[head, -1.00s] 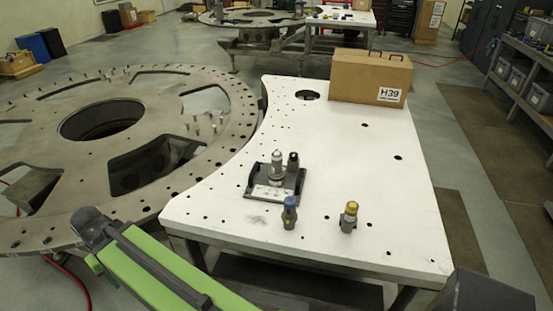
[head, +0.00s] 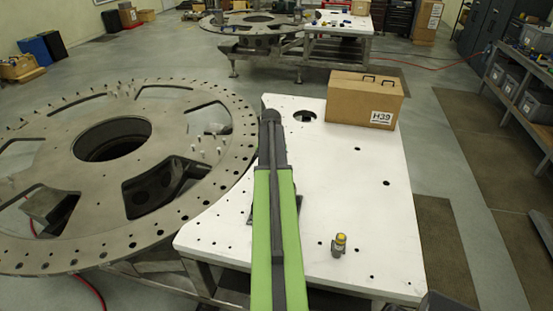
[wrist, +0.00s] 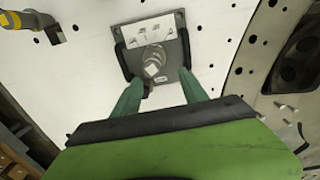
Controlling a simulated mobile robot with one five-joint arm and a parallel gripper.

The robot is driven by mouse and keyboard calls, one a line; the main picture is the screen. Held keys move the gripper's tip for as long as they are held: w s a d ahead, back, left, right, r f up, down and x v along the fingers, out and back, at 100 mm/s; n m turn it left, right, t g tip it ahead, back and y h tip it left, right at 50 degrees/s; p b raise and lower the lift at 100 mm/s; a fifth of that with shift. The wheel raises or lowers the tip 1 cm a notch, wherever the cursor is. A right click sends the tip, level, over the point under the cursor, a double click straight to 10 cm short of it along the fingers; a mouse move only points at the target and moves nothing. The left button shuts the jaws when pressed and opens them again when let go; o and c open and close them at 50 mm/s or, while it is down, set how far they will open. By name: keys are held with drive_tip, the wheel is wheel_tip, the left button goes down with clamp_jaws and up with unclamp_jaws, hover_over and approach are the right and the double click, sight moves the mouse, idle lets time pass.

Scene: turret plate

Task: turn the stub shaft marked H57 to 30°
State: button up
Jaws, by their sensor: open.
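In the wrist view a dark grey fixture (wrist: 175,50) with a white label plate (wrist: 150,33) sits on the white table. A pale metal stub shaft (wrist: 153,66) with a square end stands on it. No H57 marking can be read. My gripper (wrist: 163,79) is open, with its two green fingers apart and their tips around the shaft's near side; contact cannot be told. In the head view my arm covers nearly all of the fixture. The dark post beside the shaft cannot be made out now.
A yellow-topped grey tool (head: 339,245) stands on the white table (head: 340,180); it also shows in the wrist view (wrist: 36,20). A cardboard box (head: 362,98) marked H39 stands at the back. A large metal ring plate (head: 70,180) lies left. The table's right half is mostly clear.

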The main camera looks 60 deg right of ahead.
drive_tip(key=shift+s+d+r, duration=0.15)
drive_tip(key=shift+s+d, duration=0.15)
drive_tip(key=shift+s, duration=0.15)
drive_tip(key=shift+s+d+r, duration=0.15)
drive_tip(key=shift+s+d, duration=0.1)
drive_tip(key=shift+s, duration=0.2)
wheel_tip(320, 180, down, 9)
drive_tip(key=b, duration=0.9)
drive_tip(key=shift+w+f, duration=0.1)
drive_tip(key=c, duration=1)
drive_tip(key=shift+c, duration=0.2)
drive_tip(key=m, duration=1.2)
drive_tip(key=o, duration=1)
